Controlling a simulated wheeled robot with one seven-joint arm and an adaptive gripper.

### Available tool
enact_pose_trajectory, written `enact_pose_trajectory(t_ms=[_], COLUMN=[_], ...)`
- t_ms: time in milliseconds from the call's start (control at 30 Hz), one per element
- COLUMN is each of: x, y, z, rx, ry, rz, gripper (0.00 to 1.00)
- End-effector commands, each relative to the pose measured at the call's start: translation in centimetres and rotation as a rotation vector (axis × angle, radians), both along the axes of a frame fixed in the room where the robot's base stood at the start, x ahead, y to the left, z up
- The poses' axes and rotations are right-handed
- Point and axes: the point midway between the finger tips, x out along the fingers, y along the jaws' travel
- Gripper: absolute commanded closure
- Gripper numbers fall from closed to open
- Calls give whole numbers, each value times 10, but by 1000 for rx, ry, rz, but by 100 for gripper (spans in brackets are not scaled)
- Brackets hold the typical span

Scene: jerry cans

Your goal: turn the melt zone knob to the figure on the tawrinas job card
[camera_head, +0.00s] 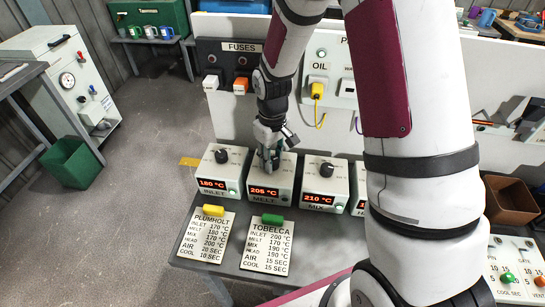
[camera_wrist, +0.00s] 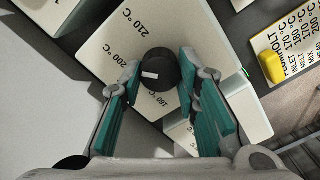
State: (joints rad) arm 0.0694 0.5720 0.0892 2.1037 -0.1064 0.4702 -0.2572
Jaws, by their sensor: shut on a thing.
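The white MELT box (camera_head: 286,172) stands on the bench and its red display reads 205 °C. My gripper (camera_head: 268,158) is over its top, shut on the black melt knob (camera_wrist: 164,65), with a teal-padded finger on each side in the wrist view. The knob bears a white mark on its left half. The dial face (camera_wrist: 112,42) around it shows 210, 200 and 180 °C. Two job cards lie in front: PLUMHOLT (camera_head: 207,236), melt 180 °C, and TOBELCA (camera_head: 266,246), melt 170 °C. I see no card headed Tawrinas; my arm hides part of the bench.
The INLET box (camera_head: 222,171) reads 180 °C and the MIX box (camera_head: 325,186) reads 210 °C, close on either side. Another box is partly hidden behind my arm. A white fuse and oil panel (camera_head: 230,118) stands behind. A brown bin (camera_head: 510,200) is at right.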

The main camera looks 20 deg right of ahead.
Motion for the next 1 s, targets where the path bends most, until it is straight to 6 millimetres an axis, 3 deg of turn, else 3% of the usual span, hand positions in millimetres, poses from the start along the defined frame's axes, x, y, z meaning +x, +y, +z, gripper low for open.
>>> enact_pose_trajectory(t_ms=[467,500,567,867,1000], x=[1,1,1,0,1], y=[0,0,0,0,0], z=[0,0,0,1,9], rx=[0,0,-1,0,0], ry=[-2,-2,-1,-1,-2], rz=[14,14,14,13,13], gripper=[99,64,50,50,50])
